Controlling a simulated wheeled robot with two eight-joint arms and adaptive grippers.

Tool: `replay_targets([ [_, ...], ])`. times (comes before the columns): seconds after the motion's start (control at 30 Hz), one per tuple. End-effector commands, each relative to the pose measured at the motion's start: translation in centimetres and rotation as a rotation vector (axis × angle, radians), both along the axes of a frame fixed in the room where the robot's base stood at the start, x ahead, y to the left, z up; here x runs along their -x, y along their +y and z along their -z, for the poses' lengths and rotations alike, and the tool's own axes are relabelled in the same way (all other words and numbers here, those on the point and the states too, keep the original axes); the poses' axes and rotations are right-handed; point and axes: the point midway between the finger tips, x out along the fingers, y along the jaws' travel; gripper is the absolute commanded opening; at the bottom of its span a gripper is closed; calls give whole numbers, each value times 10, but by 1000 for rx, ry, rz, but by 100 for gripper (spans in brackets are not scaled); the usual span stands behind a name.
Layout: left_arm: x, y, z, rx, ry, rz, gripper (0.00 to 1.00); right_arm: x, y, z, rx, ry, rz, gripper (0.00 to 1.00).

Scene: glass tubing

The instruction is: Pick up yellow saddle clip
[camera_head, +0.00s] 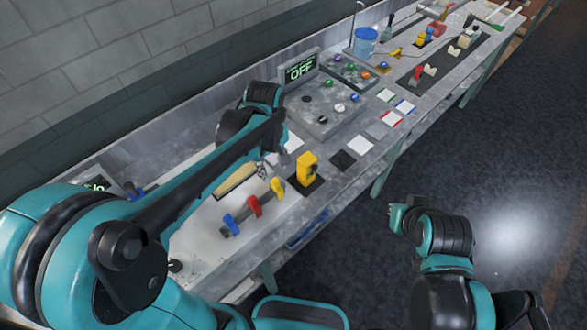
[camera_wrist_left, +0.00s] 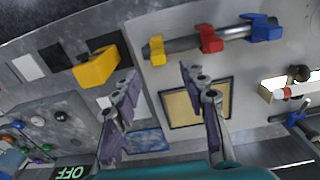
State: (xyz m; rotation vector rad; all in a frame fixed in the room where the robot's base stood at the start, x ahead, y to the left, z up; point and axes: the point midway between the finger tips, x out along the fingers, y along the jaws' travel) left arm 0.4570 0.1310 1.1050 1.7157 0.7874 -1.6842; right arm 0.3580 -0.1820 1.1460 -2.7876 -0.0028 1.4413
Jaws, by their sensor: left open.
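A yellow clip (camera_head: 277,187) sits at one end of a grey bar, beside a red clip (camera_head: 254,206) and a blue clip (camera_head: 231,222). The yellow clip also shows in the left wrist view (camera_wrist_left: 157,50), just beyond the fingers. A separate yellow block (camera_head: 307,170) stands on a black pad; the left wrist view shows it (camera_wrist_left: 97,68) left of the fingers. My left gripper (camera_wrist_left: 160,72) is open and empty, above the board and apart from both yellow things. In the head view its fingers are mostly hidden by my arm. My right gripper cannot be made out.
A framed tan panel (camera_wrist_left: 180,105) lies below the bar in the wrist view. A grey control box (camera_head: 325,115) with coloured knobs and an OFF display (camera_head: 300,70) stands farther along the bench. A blue bucket (camera_head: 365,40) is beyond. Open floor lies to the right.

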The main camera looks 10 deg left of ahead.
Motion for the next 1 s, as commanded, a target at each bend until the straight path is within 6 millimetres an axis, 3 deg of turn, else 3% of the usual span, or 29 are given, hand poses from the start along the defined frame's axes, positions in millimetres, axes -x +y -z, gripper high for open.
replay_targets([
  [0.17, -3, -2, 11, -2, 25, -38, 43, 0, 0, 0, 0, 1, 0, 0],
  [0.63, -2, -3, 74, -2, 22, -36, 43, 0, 0, 18, 0, 0, 0, 0],
  [0.93, -2, -3, 80, -2, 22, -36, 43, 0, 0, 19, 0, 0, 0, 0],
  [0.97, -2, -3, 80, -2, 22, -36, 40, 0, 0, 19, 0, 0, 0, 0],
  [1.0, -2, -3, 80, -2, 22, -35, 30, 0, 0, 19, 0, 0, 0, 0],
])
